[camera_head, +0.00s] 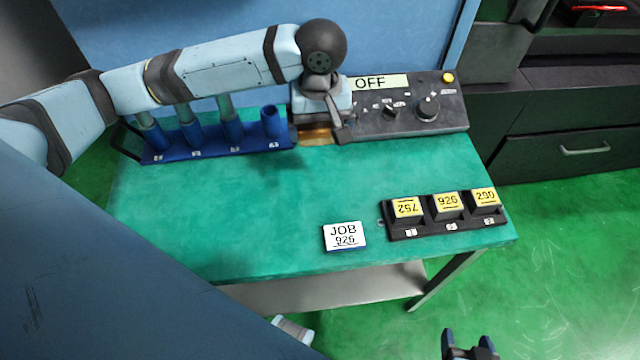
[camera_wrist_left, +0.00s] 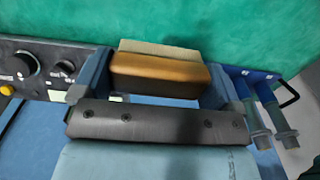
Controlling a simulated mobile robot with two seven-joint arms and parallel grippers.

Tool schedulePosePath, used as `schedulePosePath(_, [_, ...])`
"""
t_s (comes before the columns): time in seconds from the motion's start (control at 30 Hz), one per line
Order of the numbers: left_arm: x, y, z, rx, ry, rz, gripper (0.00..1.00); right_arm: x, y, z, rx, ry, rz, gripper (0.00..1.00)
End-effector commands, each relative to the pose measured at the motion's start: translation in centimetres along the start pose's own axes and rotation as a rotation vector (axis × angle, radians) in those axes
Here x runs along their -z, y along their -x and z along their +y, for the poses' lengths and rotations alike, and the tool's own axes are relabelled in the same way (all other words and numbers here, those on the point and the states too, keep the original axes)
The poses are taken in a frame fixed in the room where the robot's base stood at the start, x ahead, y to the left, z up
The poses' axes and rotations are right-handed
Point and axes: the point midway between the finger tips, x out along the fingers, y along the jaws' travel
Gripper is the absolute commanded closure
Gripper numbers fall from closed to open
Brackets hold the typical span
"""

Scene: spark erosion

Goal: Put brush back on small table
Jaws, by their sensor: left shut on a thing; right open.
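The brush (camera_wrist_left: 158,72) is a brown block with a paler tan layer along one side. In the left wrist view it lies between the two blue fingers of my left gripper (camera_wrist_left: 154,84), which is shut on it. In the head view the brush (camera_head: 317,137) shows only as a brown strip under my left gripper (camera_head: 321,129), at the back of the small green table (camera_head: 240,215). I cannot tell whether it touches the tabletop. My right gripper (camera_head: 469,345) is open and empty, low in the head view, in front of the table.
A blue rack (camera_head: 215,148) with upright holders stands left of the brush. A control panel (camera_head: 410,105) marked OFF stands to its right. A JOB 926 card (camera_head: 344,237) and a black tray (camera_head: 398,234) of numbered blocks lie at the front right. The table's middle is clear.

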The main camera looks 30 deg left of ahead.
Motion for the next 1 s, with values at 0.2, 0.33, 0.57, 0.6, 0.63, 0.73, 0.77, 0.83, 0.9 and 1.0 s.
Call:
schedulePosePath(0.2, [0.0,-6.2,-0.1,0.003,0.001,-0.003,0.31,-0.4,-0.3,0.0,0.0,0.0,0.002,0.27])
schedulePosePath(0.33, [0.0,-9.6,-0.1,0.003,-0.001,-0.002,0.31,-0.8,-0.5,0.1,-0.002,-0.002,-0.002,0.27])
schedulePosePath(0.57, [0.0,-12.9,0.0,0.0,-0.001,-0.001,0.31,-1.1,-0.6,0.3,-0.007,-0.006,-0.008,0.27])
schedulePosePath(0.6, [0.0,-13.2,0.0,0.0,-0.001,-0.001,0.31,-1.1,-0.6,0.3,-0.007,-0.006,-0.009,0.27])
schedulePosePath(0.63, [0.0,-13.3,0.0,0.0,-0.001,-0.001,0.31,-1.1,-0.6,0.3,-0.007,-0.006,-0.008,0.27])
schedulePosePath(0.73, [0.0,-14.1,0.0,0.0,-0.001,-0.001,0.31,-1.1,-0.7,0.3,-0.007,-0.007,-0.008,0.27])
schedulePosePath(0.77, [0.0,-14.4,0.0,0.001,-0.001,-0.002,0.31,-1.1,-0.7,0.3,-0.007,-0.007,-0.008,0.27])
schedulePosePath(0.83, [0.0,-15.6,0.0,0.001,-0.002,-0.002,0.31,-1.1,-0.7,0.3,-0.006,-0.008,-0.007,0.27])
schedulePosePath(0.9, [0.0,-16.6,0.0,0.0,-0.002,-0.001,0.31,-1.1,-0.7,0.3,-0.006,-0.008,-0.006,0.27])
schedulePosePath(1.0, [0.0,-17.5,0.0,0.0,-0.002,-0.001,0.31,-1.0,-0.7,0.2,-0.006,-0.009,-0.005,0.27])
